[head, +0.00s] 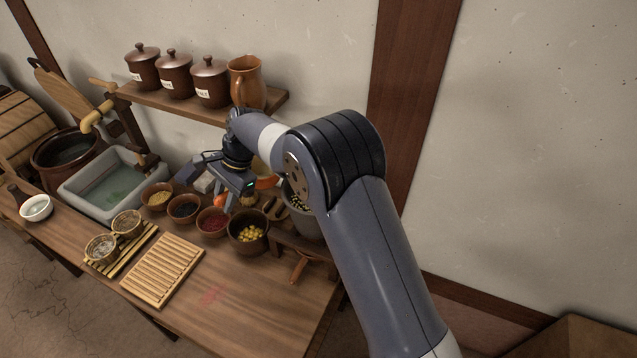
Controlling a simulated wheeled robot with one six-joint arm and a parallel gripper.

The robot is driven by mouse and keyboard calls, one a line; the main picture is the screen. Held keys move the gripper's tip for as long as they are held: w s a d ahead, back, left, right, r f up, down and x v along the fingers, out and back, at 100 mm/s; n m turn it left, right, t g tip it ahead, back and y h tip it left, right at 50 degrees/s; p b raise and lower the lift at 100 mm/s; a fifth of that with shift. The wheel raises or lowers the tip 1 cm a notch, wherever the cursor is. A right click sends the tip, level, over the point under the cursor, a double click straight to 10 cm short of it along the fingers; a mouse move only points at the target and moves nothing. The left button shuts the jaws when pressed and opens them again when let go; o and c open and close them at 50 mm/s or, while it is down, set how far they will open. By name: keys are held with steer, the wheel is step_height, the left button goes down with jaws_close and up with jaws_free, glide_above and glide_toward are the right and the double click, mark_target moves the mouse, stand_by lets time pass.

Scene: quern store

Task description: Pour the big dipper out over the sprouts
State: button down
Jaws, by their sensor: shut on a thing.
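My gripper (236,200) is over the back right of the wooden table, behind the small bowls. It is shut on what looks like the big dipper, an orange thing (267,182) that shows on both sides of the jaws. My arm hides much of it, so its tilt and contents cannot be told. A grey pot (308,224) with pale speckled contents, possibly the sprouts, stands right of the gripper, partly hidden by my arm.
Several brown bowls (248,246) of coloured grains stand in a row before the gripper. A slatted wooden rack (163,269), two small baskets (101,249) and a stone basin (84,200) are to the left. A shelf (178,105) with lidded jars and a jug (246,83) hangs above.

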steer(key=shift+s+d+r, duration=0.1)
steer(key=shift+d+r, duration=0.1)
steer(key=shift+r, duration=0.15)
steer(key=shift+s+d+r+n+y, duration=0.15)
steer(key=shift+d+r+n+y, duration=0.15)
steer(key=shift+d+r+y, duration=1.9)
steer(key=d+r+n+y+b, duration=0.1)
steer(key=d+r+y+b, duration=0.1)
steer(key=d+y+b, duration=0.4)
steer(key=shift+d+y+b, duration=0.3)
steer(key=shift+d+b, duration=1.2)
steer(key=shift+b, duration=1.65)
